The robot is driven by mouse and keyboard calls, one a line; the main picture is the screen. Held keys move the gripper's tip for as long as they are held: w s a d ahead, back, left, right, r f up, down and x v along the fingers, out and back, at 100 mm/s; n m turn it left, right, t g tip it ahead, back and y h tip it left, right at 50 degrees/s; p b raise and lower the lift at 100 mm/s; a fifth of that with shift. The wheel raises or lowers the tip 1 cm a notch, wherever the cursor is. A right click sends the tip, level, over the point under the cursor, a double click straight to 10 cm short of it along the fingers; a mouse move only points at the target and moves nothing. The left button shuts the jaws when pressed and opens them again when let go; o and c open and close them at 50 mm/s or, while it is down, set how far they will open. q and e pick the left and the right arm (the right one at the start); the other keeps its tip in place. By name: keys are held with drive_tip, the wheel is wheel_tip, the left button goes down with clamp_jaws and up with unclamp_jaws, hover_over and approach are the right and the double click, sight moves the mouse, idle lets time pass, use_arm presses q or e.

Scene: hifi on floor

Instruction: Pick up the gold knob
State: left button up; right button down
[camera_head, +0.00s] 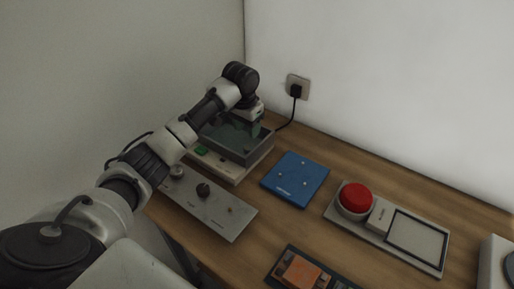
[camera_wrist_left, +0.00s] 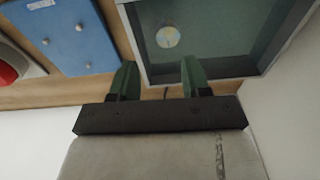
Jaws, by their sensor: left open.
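A small round disc, pale gold and whitish (camera_wrist_left: 167,37), lies inside a grey-green open tray (camera_wrist_left: 222,69) in the left wrist view; I cannot tell for sure that it is the gold knob. In the head view the tray (camera_head: 238,154) stands at the back left of the table, and the disc is not made out there. A tiny gold-coloured spot (camera_head: 231,210) shows on a grey panel. My left gripper (camera_head: 257,114) is at the tray's back rim. Its two green fingers (camera_wrist_left: 157,62) are apart with nothing between them. My right gripper is not in view.
The grey panel (camera_head: 215,216) with a dark knob lies in front of the tray. A blue board (camera_head: 296,180), a red button (camera_head: 356,197) and an orange block (camera_head: 303,272) are to the right. A plugged cord (camera_head: 296,92) runs from the wall behind the tray.

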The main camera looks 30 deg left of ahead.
sight(248, 146)
use_arm(q)
drive_tip(key=f, duration=0.3)
drive_tip(key=w+f, duration=0.1)
drive_tip(key=f, duration=0.2)
drive_tip(key=w+a+f+p, duration=0.1)
drive_tip(key=f, duration=0.2)
drive_tip(key=shift+f, duration=0.25)
drive_tip(key=shift+c, duration=0.3)
drive_tip(key=c, duration=0.5)
drive_tip(key=shift+r, duration=0.1)
wheel_tip(248, 146, up, 10)
drive_tip(key=shift+f+b, duration=0.1)
drive_tip(key=shift+b, duration=0.3)
